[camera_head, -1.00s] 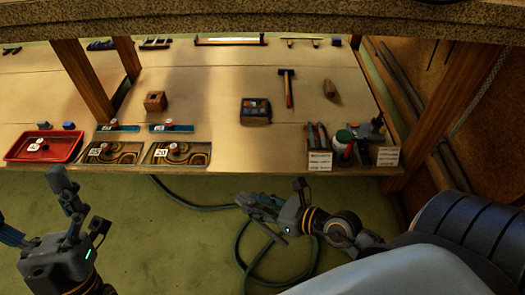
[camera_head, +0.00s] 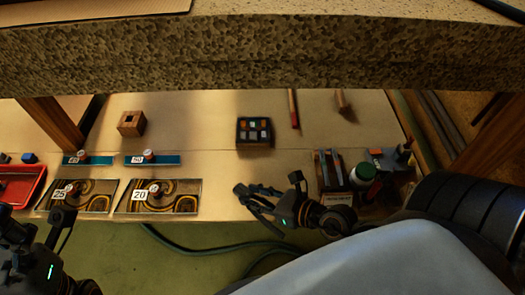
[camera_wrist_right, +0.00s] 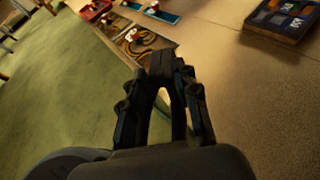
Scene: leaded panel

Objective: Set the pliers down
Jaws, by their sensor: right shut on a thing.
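My right gripper (camera_head: 258,194) is over the front edge of the workbench (camera_head: 215,170), near its middle. It also shows in the right wrist view (camera_wrist_right: 160,75), with its fingers closed toward each other at the tips.
Patterned panels (camera_head: 160,197) with number tags and a red tray (camera_head: 22,185) lie left. A wooden block (camera_head: 131,123) and a dark box of coloured pieces (camera_head: 254,132) stand farther back. A tool holder (camera_head: 330,170) and green-capped bottle (camera_head: 362,175) are right. A thick shelf (camera_head: 260,55) hangs above.

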